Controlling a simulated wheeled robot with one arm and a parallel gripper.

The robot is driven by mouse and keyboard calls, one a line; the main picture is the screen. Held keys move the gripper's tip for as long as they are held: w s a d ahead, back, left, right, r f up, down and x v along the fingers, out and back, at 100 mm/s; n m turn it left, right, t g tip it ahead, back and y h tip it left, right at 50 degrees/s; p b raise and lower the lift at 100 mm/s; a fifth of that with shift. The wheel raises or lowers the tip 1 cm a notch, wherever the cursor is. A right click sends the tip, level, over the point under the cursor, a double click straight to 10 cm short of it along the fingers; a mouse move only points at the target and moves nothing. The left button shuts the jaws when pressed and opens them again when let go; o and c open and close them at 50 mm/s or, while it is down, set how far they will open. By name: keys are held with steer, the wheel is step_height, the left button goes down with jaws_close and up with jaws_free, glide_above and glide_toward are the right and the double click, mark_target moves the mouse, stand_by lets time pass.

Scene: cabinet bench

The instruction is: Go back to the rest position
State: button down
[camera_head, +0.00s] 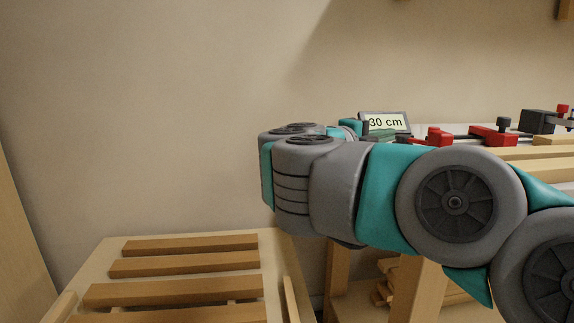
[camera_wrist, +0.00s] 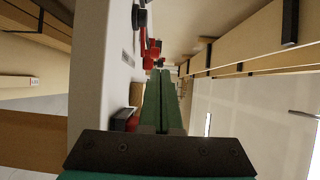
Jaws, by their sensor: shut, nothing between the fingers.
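My gripper (camera_wrist: 161,75) shows in the wrist view with its two long green fingers side by side, shut and empty. The fingers point away from the camera alongside a pale bench surface (camera_wrist: 88,75). In the head view my grey and teal arm stretches in from the right edge towards the middle. It hides part of the bench behind it, and the fingers cannot be made out clearly there.
Red clamps (camera_head: 492,135) and a black clamp part (camera_head: 538,121) lie on the bench at right. A slatted wooden rack (camera_head: 185,267) stands at lower left. The wall area above is clear.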

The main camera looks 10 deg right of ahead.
steer(key=w+a+r+n+t+y, duration=0.3)
steer(key=a+n+t+y, duration=0.3)
steer(key=a, duration=0.3)
steer(key=w+a+r+n+t+y, duration=0.25)
steer(key=a+n+t+y, duration=0.25)
steer(key=a+n+y, duration=0.3)
steer(key=s+a+f+n+g+y+p, duration=0.1)
steer(key=s+a+f+n+g+y, duration=0.5)
steer(key=a+f+n, duration=0.45)
steer(key=s+d+f+n+g, duration=0.1)
steer(key=s+f+n+g, duration=0.1)
steer(key=s+f+g, duration=0.5)
steer(key=s+d+f+n, duration=0.2)
steer(key=s+f+n, duration=0.15)
steer(key=f, duration=0.85)
steer(key=s+d+f+g+h, duration=0.2)
steer(key=s+d+f+g, duration=0.2)
steer(key=s, duration=0.8)
steer(key=s+d+f+g+h+p, duration=0.1)
steer(key=s+d+f+g+h, duration=0.2)
steer(key=s, duration=0.9)
steer(key=d+f+g, duration=0.2)
steer(key=d+f, duration=0.2)
steer(key=d, duration=0.2)
steer(key=shift+s+f, duration=0.2)
steer(key=shift+s, duration=0.2)
